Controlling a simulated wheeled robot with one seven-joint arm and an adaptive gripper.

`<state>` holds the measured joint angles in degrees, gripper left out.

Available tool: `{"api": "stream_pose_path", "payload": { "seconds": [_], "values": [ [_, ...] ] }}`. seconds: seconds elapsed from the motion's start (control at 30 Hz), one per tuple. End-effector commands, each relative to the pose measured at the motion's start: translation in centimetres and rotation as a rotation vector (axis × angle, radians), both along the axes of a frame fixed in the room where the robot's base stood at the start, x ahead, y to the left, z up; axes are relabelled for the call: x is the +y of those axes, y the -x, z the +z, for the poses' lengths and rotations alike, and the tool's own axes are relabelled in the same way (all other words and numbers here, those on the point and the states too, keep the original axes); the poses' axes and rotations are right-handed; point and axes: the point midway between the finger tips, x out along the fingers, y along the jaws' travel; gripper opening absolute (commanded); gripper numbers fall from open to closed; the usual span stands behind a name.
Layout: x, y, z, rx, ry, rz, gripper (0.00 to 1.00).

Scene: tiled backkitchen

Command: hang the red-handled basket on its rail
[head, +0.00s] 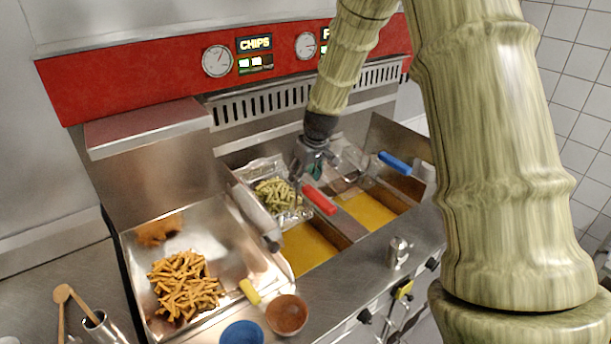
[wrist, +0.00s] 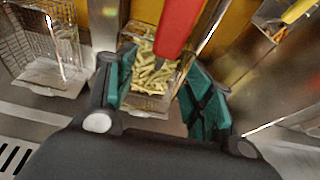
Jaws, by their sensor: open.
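The red-handled basket (head: 303,213) is wire mesh with pale green-yellow chips in it. It is at the back of the left fryer well, and its red handle (head: 320,200) points toward the front. My gripper (head: 309,178) is above the basket, just behind the handle, pointing down. In the wrist view, my gripper (wrist: 160,62) is open, with its teal finger pads apart. The red handle (wrist: 176,25) shows between and beyond them, and the chips lie below it. I cannot tell whether the pads touch it. The rail is not clearly distinguishable, and the arm covers part of the back panel.
A basket with a blue handle (head: 395,163) is in the right well. Yellow oil (head: 308,248) fills the wells. A steel chip tray (head: 228,243) with a yellow-handled scoop is at left. A shaker (head: 398,252) and two bowls stand at the front. A slotted vent runs behind.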

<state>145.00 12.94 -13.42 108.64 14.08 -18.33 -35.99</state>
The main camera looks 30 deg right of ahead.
Motion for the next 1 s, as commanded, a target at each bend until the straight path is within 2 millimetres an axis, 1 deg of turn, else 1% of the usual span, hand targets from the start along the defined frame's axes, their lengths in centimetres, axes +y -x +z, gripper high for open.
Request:
{"api": "stream_pose_path", "payload": {
  "seconds": [0.3,0.4,0.53,0.7,0.83,0.93,1.0],
  "values": [
    [-0.1,1.1,4.1,-0.004,0.001,0.001,0.52],
    [-0.1,1.5,5.2,-0.003,0.0,0.0,0.52],
    [-0.2,1.8,6.2,-0.003,0.001,0.001,0.52],
    [-0.2,2.0,6.6,-0.001,0.001,0.001,0.52],
    [-0.3,2.1,6.5,0.002,0.0,0.001,0.52],
    [-0.7,2.6,5.8,0.031,0.0,0.002,0.52],
    [-1.3,3.5,4.8,0.074,-0.001,0.003,0.52]
  ]
}}
